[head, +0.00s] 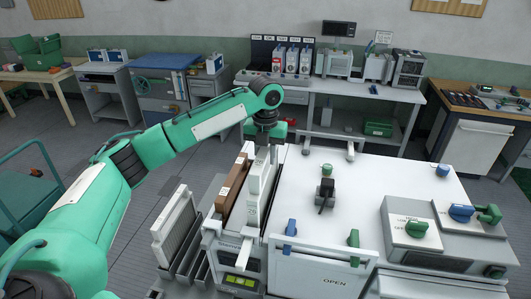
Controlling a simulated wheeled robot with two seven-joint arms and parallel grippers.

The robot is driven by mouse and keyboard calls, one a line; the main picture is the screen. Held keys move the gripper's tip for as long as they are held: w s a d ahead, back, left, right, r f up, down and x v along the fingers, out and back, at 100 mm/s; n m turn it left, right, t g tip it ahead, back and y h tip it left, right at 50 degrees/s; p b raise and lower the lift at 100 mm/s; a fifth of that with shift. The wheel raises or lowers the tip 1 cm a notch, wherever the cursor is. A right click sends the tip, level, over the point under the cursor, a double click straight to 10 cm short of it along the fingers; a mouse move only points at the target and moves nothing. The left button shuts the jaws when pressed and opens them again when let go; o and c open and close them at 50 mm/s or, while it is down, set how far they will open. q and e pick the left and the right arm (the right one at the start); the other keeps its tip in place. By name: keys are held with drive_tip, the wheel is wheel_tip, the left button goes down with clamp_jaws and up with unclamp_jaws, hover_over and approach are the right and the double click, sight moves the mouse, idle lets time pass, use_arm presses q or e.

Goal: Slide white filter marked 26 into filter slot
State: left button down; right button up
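The white filter (256,192) is a narrow upright panel with a dark number on its front end, probably 26. It stands at the left side of the white machine (309,282), just right of a brown panel (232,183). Its lower part sits at the filter slot opening, and I cannot tell how deep it is. My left gripper (263,146) comes from above and behind and appears shut on the filter's far upper end. Its fingertips are partly hidden. My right gripper is not in view.
A rack (172,267) with upright white-grey filters (173,226) stands left of the machine. The machine's top carries a black knob (325,190), blue and green handles, and a control box (410,225) at right. Benches line the back wall, with open floor before them.

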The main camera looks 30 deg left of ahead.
use_arm(q)
drive_tip(key=shift+f+b, duration=0.5)
drive_tip(key=shift+f, duration=3.05)
wheel_tip(320, 180, down, 5)
drive_tip(key=shift+r+b, duration=0.2)
drive_tip(key=shift+b, duration=0.2)
drive_tip(key=shift+f, duration=0.45)
drive_tip(key=shift+c, duration=1.2)
unclamp_jaws()
